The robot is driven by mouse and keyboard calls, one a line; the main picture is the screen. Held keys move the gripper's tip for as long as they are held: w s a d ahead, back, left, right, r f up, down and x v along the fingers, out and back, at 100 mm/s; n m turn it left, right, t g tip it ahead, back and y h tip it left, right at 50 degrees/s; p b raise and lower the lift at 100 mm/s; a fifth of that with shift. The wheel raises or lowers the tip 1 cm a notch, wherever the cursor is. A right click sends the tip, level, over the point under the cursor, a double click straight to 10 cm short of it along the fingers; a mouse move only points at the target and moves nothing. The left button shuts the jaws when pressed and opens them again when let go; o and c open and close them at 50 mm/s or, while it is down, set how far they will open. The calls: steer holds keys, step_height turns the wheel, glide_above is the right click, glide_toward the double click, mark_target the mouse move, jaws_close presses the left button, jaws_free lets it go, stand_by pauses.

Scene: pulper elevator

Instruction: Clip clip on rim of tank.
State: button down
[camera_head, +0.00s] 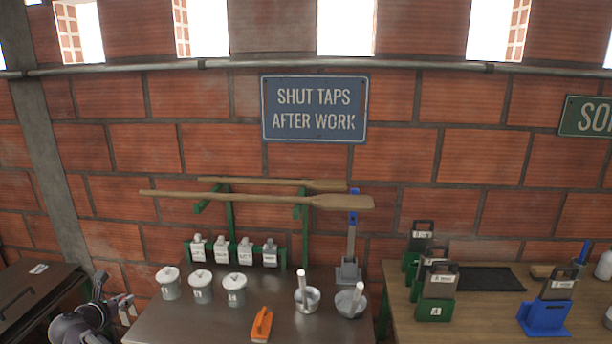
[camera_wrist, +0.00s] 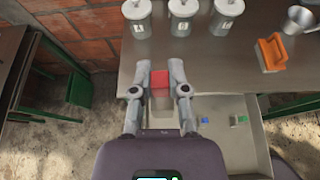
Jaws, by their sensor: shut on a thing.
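My gripper (camera_wrist: 160,72) is shut on a small red piece, which looks like the clip (camera_wrist: 161,88), held between its two grey fingers. In the wrist view the fingers reach toward the front edge of the steel table. In the head view my gripper (camera_head: 123,303) is at the lower left, beside the table's left front corner; the clip is too small to make out clearly there. I cannot make out a tank for certain. A pale grey surface (camera_wrist: 262,108) below the table edge carries small blue and green pieces; I cannot tell whether it belongs to a tank.
The steel table (camera_head: 200,325) carries several lidded canisters (camera_head: 235,290), an orange tool (camera_head: 262,324) and metal cups (camera_head: 307,298). A wooden table (camera_head: 480,320) with blocks stands right. A dark brown cabinet or table (camera_head: 35,290) is at left. Long paddles (camera_head: 250,198) hang before the brick wall.

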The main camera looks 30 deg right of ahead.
step_height(320, 180, up, 13)
steer(key=p, duration=1.1)
steer(key=shift+p, duration=0.3)
steer(key=shift+d, duration=0.1)
